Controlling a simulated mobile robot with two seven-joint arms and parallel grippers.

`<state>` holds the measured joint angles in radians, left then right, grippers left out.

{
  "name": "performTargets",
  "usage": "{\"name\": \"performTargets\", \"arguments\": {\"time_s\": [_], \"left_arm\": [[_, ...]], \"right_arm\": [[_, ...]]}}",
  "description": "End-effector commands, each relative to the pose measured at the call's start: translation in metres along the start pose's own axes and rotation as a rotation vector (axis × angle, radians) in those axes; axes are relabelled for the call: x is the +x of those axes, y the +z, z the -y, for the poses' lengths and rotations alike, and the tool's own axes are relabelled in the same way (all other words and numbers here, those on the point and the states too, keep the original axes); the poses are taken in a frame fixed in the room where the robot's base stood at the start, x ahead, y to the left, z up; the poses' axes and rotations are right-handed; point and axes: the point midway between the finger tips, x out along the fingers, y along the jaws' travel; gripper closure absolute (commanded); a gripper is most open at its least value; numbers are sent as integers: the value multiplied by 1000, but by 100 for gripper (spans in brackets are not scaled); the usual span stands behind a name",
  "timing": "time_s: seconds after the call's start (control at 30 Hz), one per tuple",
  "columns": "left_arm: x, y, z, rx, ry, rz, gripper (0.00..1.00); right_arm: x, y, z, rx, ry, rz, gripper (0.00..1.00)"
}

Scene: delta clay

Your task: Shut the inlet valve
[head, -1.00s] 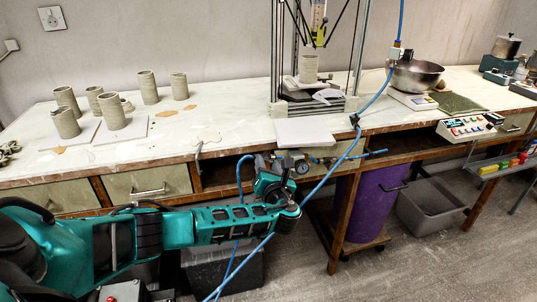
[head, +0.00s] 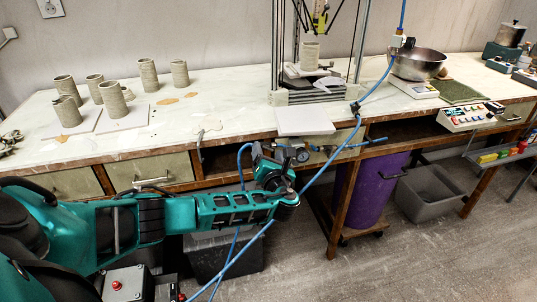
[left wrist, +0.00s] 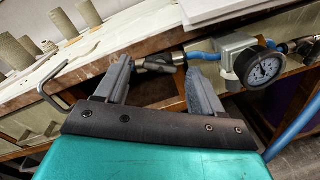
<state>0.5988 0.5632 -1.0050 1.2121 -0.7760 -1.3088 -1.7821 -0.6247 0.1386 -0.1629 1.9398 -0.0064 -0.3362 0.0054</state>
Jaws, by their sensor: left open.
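The inlet valve (left wrist: 158,63) is a small grey metal fitting under the table's front edge in the left wrist view, on the line left of a round pressure gauge (left wrist: 262,69). My left gripper (left wrist: 156,76) is open, with its two grey fingers apart on either side of the valve. I cannot tell whether the fingers touch it. In the head view my left gripper (head: 265,158) is at the table's front edge, just left of the gauge (head: 302,155). It hides the valve there. My right gripper is not in view.
Blue hoses (head: 331,163) run past my gripper and across my forearm. A white board (head: 304,122) overhangs the table edge above the gauge. A bent drawer handle (left wrist: 50,82) is left of the gripper. A purple bin (head: 371,200) stands below right. Clay cups (head: 111,99) stand on the table.

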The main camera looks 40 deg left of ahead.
Motion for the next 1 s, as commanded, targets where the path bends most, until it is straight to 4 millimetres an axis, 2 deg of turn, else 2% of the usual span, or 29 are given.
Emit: {"name": "performTargets", "arguments": {"time_s": [0.13,0.23,0.5,0.7,0.83,1.0], "left_arm": [[-6,0,0,1,-1,0,32],[-20,1,0,1,-3,-1,32],[-79,1,0,-1,-4,-2,32],[-114,0,0,0,-3,-2,32],[-126,0,0,1,-2,0,32],[-130,0,0,0,0,0,32]], "right_arm": [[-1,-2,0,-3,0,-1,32],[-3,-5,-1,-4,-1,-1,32],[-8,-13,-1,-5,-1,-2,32],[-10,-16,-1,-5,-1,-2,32],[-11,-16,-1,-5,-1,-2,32],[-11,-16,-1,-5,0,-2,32]]}}
